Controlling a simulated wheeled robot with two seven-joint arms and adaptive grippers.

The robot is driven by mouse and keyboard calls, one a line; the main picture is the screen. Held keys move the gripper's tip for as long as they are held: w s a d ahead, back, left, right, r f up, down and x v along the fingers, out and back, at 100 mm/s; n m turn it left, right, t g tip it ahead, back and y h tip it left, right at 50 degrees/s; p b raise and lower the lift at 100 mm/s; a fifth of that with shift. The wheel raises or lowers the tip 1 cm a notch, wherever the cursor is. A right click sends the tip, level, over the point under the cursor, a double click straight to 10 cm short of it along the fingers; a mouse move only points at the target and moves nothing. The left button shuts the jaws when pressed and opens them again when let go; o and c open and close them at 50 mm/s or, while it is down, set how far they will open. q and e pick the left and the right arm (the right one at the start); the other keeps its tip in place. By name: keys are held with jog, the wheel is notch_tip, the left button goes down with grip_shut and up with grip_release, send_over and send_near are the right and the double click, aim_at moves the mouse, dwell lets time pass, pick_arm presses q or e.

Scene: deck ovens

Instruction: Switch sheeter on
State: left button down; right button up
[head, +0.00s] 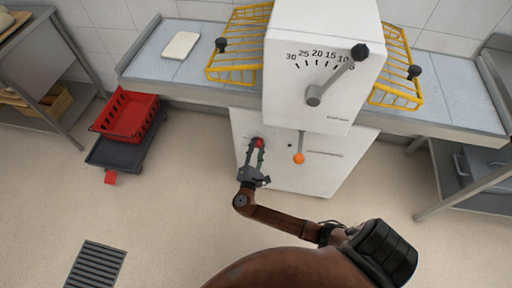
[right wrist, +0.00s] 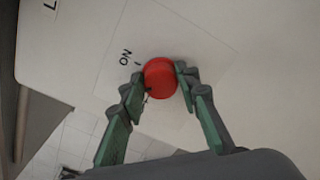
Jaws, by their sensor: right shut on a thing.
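The sheeter (head: 320,60) is a white machine with a numbered dial and a black-knobbed lever, standing over a grey conveyor table. A red round knob (right wrist: 160,78) sits on its lower white front, on a plate marked "ON" beside it; the knob also shows small in the head view (head: 259,142). My right gripper (right wrist: 161,82) has its green fingers on both sides of the red knob and is shut on it. The fingertips hide part of the knob's sides. My left gripper is not in view.
An orange-tipped lever (head: 299,158) hangs to the right of the knob. Yellow wire guards (head: 235,62) flank the machine head. A red crate (head: 127,116) sits on a dark dolly at left. A floor drain (head: 96,266) lies front left. Open floor surrounds the machine's base.

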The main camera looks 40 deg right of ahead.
jog(key=shift+s+f+m+b, duration=0.15)
jog(key=shift+f+m+b, duration=0.15)
jog(key=shift+m, duration=0.7)
jog(key=m+b, duration=0.3)
jog(key=m, duration=0.2)
jog(key=shift+d+m, duration=0.1)
jog(key=shift+m, duration=0.3)
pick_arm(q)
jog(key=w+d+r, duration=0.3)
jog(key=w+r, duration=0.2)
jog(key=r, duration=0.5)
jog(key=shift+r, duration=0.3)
pick_arm(e)
jog(key=shift+m, duration=0.5)
jog(key=o, duration=1.2)
jog(key=shift+r, duration=0.1)
jog(key=shift+c, duration=0.2)
jog(key=v, duration=1.2)
